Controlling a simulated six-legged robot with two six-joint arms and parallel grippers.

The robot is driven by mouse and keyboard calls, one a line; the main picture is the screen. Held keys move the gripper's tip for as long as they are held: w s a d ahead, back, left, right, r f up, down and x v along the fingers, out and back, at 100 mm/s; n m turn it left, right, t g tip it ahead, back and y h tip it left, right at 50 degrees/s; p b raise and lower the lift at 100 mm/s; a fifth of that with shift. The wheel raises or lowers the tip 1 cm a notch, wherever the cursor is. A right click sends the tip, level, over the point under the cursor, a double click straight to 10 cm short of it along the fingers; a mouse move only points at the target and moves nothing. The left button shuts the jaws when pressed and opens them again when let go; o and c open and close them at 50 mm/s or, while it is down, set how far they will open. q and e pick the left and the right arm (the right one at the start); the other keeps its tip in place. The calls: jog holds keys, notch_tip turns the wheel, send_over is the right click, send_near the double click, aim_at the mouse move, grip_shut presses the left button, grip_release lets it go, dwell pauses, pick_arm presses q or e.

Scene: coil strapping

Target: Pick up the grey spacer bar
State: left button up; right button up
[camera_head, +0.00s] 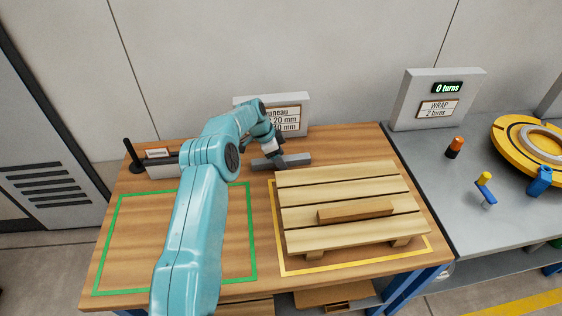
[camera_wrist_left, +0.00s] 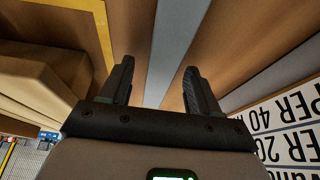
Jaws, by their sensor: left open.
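The grey spacer bar (camera_head: 295,160) lies on the wooden table behind the pallet, in front of the sign. My left gripper (camera_head: 278,160) points down at the bar's left part and hides some of it in the head view. In the left wrist view the gripper (camera_wrist_left: 158,85) is open, and the grey bar (camera_wrist_left: 178,35) runs lengthwise through the gap between its two fingers. I cannot tell whether either finger touches it. My right gripper is not in view.
A wooden pallet (camera_head: 340,181) with a wooden block (camera_head: 355,211) on it stands inside a yellow outline. A sign (camera_head: 294,101) stands close behind the bar. The green-outlined area (camera_head: 135,235) looks empty around my arm. A grey bench (camera_head: 447,180) with a yellow ring adjoins on the right.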

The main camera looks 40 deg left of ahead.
pick_arm(q)
grip_shut()
